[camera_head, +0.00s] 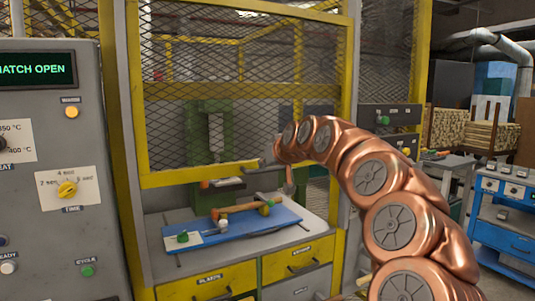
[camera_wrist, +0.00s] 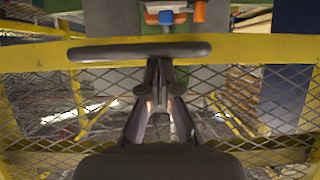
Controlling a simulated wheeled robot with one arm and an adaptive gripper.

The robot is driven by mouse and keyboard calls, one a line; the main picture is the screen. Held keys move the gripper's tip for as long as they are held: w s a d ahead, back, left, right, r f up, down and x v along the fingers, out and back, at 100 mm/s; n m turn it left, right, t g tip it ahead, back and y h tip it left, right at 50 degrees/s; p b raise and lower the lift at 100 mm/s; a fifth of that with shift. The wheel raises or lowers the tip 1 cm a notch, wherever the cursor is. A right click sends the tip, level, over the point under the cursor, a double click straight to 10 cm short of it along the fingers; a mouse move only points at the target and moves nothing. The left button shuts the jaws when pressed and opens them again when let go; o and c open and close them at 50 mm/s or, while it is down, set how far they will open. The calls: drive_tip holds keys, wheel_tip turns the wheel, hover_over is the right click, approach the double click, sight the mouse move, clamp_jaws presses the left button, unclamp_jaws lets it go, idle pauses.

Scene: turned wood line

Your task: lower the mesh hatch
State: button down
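The mesh hatch (camera_head: 235,90) is a wire-mesh panel in a yellow frame. It is raised, with an open gap between its lower rail and the worktop. A dark bar handle (camera_wrist: 95,53) runs along the yellow lower rail (camera_wrist: 255,47) in the wrist view. My gripper (camera_wrist: 160,64) has its fingers together, with the tips at the middle of the handle. The handle runs across both fingertips, not between them; whether they touch it is unclear. In the head view my gripper (camera_head: 282,174) is at the lower rail, partly hidden by my copper-coloured arm.
Below the hatch, a blue tray (camera_head: 262,238) holds a turned wood piece (camera_head: 240,209). A green machine (camera_head: 212,135) stands behind the mesh. The grey control panel (camera_head: 62,150) at left has a display (camera_head: 38,70) reading HATCH OPEN. A blue cart (camera_head: 508,215) stands at right.

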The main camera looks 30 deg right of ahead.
wheel_tip(320, 180, down, 30)
drive_tip(key=b, duration=1.4)
drive_tip(key=shift+r, duration=0.2)
